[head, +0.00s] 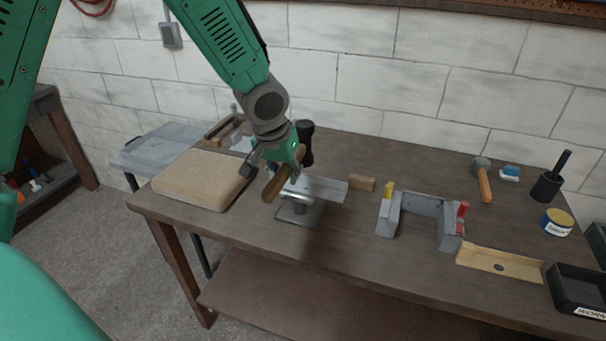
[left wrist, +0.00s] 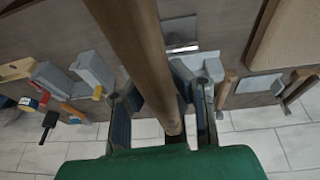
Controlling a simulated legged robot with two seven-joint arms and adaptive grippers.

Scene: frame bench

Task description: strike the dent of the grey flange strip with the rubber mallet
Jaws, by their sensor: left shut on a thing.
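My left gripper (head: 285,172) is shut on the wooden handle of the rubber mallet (head: 275,187). The black mallet head (head: 305,145) shows beyond the gripper, and the handle's free end points toward the front of the bench. In the left wrist view the handle (left wrist: 138,45) runs between the fingers. The grey flange strip (head: 322,189) lies across a small metal stand (head: 297,215), just right of and below the gripper in the head view. Its left part is partly hidden by the gripper and handle. I cannot make out the dent. My right gripper is not in view.
A tan pad (head: 200,181) lies left of the strip. A wood block (head: 361,184) and a grey fixture (head: 387,220) with yellow and red clamps stand to the right. Farther right are a hammer (head: 484,182), a yellow angle piece (head: 500,264) and a black tray (head: 566,298).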

